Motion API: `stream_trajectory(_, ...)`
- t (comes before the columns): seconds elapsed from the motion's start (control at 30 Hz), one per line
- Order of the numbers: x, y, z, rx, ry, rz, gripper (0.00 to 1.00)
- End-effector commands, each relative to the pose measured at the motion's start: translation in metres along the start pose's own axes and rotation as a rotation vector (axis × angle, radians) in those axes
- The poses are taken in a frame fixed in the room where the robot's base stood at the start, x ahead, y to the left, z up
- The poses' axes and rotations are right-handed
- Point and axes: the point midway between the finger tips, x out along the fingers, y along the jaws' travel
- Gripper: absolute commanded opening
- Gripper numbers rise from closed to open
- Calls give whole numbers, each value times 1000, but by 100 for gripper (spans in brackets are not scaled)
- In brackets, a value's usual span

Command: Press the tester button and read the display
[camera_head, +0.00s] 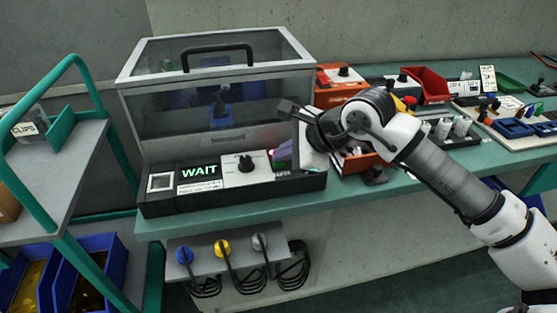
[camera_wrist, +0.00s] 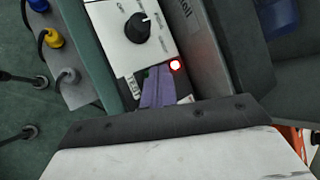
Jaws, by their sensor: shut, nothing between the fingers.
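The tester (camera_head: 215,175) stands on the bench below a clear-fronted hood. Its display (camera_head: 200,171) reads "WAIT" in green letters. A black knob (camera_head: 245,163) sits on its white panel, and the knob also shows in the wrist view (camera_wrist: 138,27). My gripper (camera_head: 281,156) is over the right end of the panel. Its purple fingers (camera_wrist: 159,72) are shut and empty, pointing down beside a label that seems to read "TEST" (camera_wrist: 130,86). A red light (camera_wrist: 175,65) glows close to the fingertips. The button is not clearly visible; I cannot tell whether the fingers touch it.
The hood (camera_head: 215,70) rises close behind the panel. Orange bins (camera_head: 340,85) and a red bin (camera_head: 428,83) stand to the right on the bench. Blue, yellow and grey plugs with cables hang below the front edge. A green-framed cart (camera_head: 60,160) stands at left.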

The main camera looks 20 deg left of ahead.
Motion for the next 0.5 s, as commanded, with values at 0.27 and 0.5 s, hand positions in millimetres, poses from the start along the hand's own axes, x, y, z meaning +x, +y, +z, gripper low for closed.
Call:
stream_trajectory(0.27, -1, -1, 1, 0, 1, 1, 0)
stream_trajectory(0.5, -10, -7, 7, 0, 1, 0, 0)
